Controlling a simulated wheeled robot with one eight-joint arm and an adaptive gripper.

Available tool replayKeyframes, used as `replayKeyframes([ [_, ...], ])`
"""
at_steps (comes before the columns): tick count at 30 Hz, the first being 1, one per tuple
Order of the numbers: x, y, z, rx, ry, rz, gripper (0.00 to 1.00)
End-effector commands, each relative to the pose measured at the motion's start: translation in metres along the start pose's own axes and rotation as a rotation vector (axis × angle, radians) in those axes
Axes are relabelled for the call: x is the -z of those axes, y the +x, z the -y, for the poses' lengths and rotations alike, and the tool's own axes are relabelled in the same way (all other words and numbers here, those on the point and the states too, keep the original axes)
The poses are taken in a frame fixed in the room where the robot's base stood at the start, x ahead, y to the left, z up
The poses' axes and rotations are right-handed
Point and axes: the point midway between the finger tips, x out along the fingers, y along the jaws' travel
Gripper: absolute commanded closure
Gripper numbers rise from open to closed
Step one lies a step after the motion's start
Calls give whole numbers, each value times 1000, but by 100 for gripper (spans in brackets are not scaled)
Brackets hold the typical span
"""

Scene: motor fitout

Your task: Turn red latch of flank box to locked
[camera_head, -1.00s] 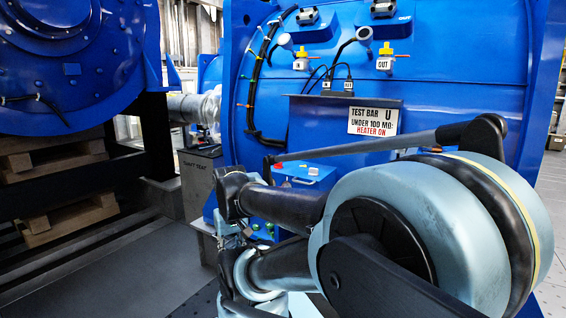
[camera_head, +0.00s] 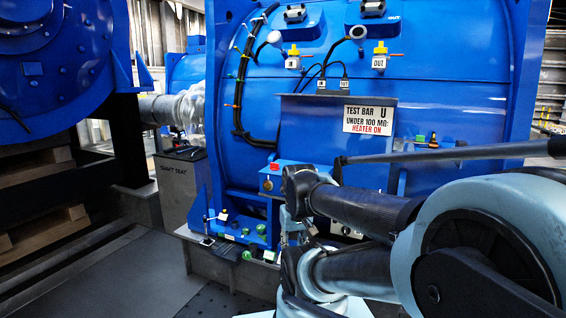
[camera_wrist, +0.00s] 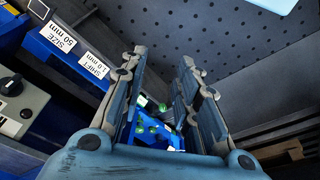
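A small blue box (camera_head: 294,169) sits low on the flank of the big blue machine, partly behind my arm. A small red part (camera_head: 275,167) shows on its top; I cannot tell if this is the latch or how it is turned. In the head view my gripper cannot be made out clearly. No red latch shows in the wrist view.
Several green knobs (camera_head: 247,240) stand on the machine's base; they show beyond my fingers in the wrist view (camera_wrist: 148,127). A grey box with a black knob (camera_wrist: 12,84) is at the wrist view's left. A grey case (camera_head: 180,185) stands left. Floor at the lower left is clear.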

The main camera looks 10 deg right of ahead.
Motion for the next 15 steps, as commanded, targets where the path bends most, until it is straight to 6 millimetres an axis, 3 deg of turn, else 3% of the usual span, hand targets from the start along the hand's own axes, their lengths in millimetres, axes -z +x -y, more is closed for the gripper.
replayKeyframes([
  [8, 0, 0, 0, 0, 0, 0, 71],
  [11, -4, -10, 0, 0, -8, -10, 71],
  [15, 18, -34, 0, 0, -58, 1, 71],
])
